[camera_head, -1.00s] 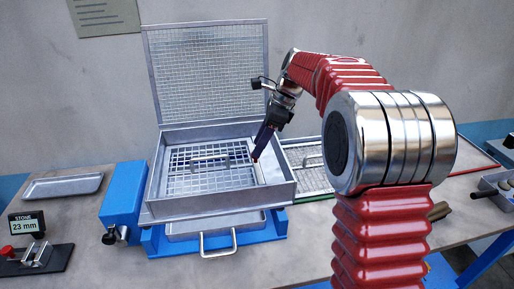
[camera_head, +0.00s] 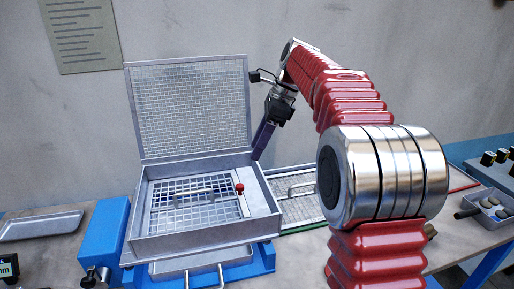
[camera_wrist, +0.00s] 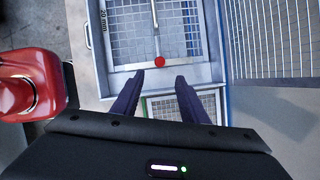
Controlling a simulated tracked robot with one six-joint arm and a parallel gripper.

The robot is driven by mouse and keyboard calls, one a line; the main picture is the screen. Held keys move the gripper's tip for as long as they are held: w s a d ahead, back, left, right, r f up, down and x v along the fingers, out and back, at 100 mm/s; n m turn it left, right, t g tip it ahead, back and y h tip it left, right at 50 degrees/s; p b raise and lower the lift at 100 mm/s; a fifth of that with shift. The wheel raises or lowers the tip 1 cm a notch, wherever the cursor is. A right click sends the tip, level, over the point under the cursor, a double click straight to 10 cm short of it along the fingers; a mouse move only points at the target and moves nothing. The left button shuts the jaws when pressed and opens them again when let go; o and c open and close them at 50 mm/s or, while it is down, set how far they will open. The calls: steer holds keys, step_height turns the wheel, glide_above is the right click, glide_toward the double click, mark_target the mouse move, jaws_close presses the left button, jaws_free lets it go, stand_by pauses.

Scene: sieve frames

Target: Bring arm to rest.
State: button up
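My gripper (camera_head: 263,140) hangs from the arm above the right wall of the metal sieve box. In the wrist view its two dark fingers (camera_wrist: 156,98) stand apart with nothing between them, and the red knob (camera_wrist: 159,62) lies beyond their tips. The sieve box (camera_head: 200,238) is open, with its mesh lid (camera_head: 190,108) upright at the back. Inside lies a grid frame (camera_head: 172,218) with a bar handle. The red knob (camera_head: 239,188) also shows in the head view, on the right part of the box interior, clear of the gripper.
A second mesh frame (camera_head: 300,208) with a handle lies right of the box. A blue stand (camera_head: 262,262) carries the box, with a drawer below. An empty metal tray (camera_head: 42,225) lies at the left. A grey bin (camera_head: 490,218) of stones stands at the far right.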

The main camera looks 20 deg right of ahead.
steer(key=s+a+r+n+t+h, duration=0.1)
steer(key=s+a+n+h, duration=0.1)
steer(key=s+n, duration=0.6)
steer(key=s+f+n+t+h, duration=0.1)
steer(key=s+f+n, duration=0.4)
steer(key=s, duration=0.7)
steer(key=s+f+n+t+h, duration=0.1)
steer(key=s+f+n, duration=0.5)
steer(key=s, duration=0.6)
steer(key=shift+a+n+t, duration=0.2)
steer(key=shift+n+t, duration=0.5)
steer(key=shift+n, duration=0.3)
